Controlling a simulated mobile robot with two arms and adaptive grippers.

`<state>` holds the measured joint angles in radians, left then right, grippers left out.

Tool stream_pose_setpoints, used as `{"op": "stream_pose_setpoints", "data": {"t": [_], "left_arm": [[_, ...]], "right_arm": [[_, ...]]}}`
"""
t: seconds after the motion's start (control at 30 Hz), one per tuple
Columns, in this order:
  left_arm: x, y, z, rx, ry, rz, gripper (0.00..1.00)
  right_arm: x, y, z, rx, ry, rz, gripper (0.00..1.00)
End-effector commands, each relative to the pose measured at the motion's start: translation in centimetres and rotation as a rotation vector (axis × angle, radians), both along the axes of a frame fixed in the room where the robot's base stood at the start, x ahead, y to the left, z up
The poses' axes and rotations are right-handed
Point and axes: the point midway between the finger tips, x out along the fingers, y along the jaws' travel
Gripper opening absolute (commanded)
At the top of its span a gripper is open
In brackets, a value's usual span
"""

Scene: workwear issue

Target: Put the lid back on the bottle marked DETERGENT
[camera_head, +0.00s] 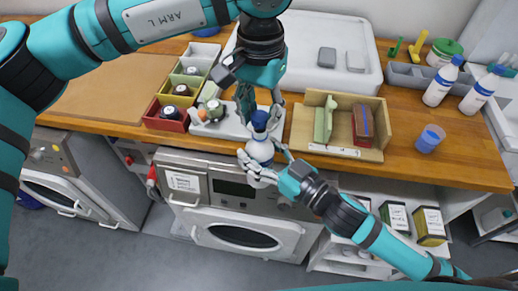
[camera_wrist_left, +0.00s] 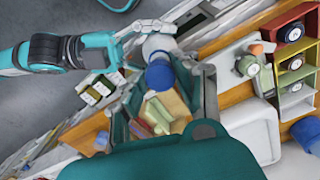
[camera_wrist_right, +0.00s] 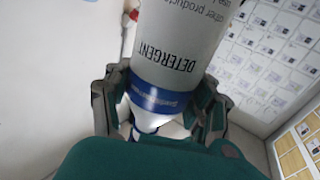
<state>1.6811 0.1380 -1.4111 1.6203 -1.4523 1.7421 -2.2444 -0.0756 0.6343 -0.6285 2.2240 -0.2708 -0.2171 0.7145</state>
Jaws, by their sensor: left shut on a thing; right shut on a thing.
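A white bottle (camera_head: 260,151) stands roughly upright in front of the worktop edge, held in the air by my right gripper (camera_head: 257,168). The right wrist view shows its DETERGENT label (camera_wrist_right: 180,45) and a blue band between the right fingers (camera_wrist_right: 160,118). My left gripper (camera_head: 259,112) comes from above and is shut on a blue lid (camera_head: 259,119). The lid (camera_wrist_left: 159,76) also shows in the left wrist view, in line with the bottle (camera_wrist_left: 158,44). The lid is at the bottle's top; I cannot tell whether it is seated or just above.
Behind the bottle, the wooden worktop (camera_head: 455,165) carries a white tray (camera_head: 233,129), a wooden divided box (camera_head: 375,154) and coloured bins (camera_head: 166,125). Two blue-topped bottles (camera_head: 440,86) and a blue-and-white cup (camera_head: 429,141) stand right. A washing machine (camera_head: 235,225) is below.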

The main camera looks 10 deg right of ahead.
Motion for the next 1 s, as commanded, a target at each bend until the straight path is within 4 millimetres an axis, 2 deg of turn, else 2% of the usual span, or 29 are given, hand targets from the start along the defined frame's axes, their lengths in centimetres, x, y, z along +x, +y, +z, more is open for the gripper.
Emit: {"op": "stream_pose_setpoints", "data": {"t": [0.67,1.0], "left_arm": [[-0.1,0.0,0.0,0.0,-0.001,0.001,0.2],[-0.1,0.0,-1.6,0.001,-0.001,0.001,0.2]], "right_arm": [[0.0,0.0,0.1,0.001,-0.002,0.0,0.0],[0.0,0.0,0.1,0.001,-0.002,0.0,0.0]]}}
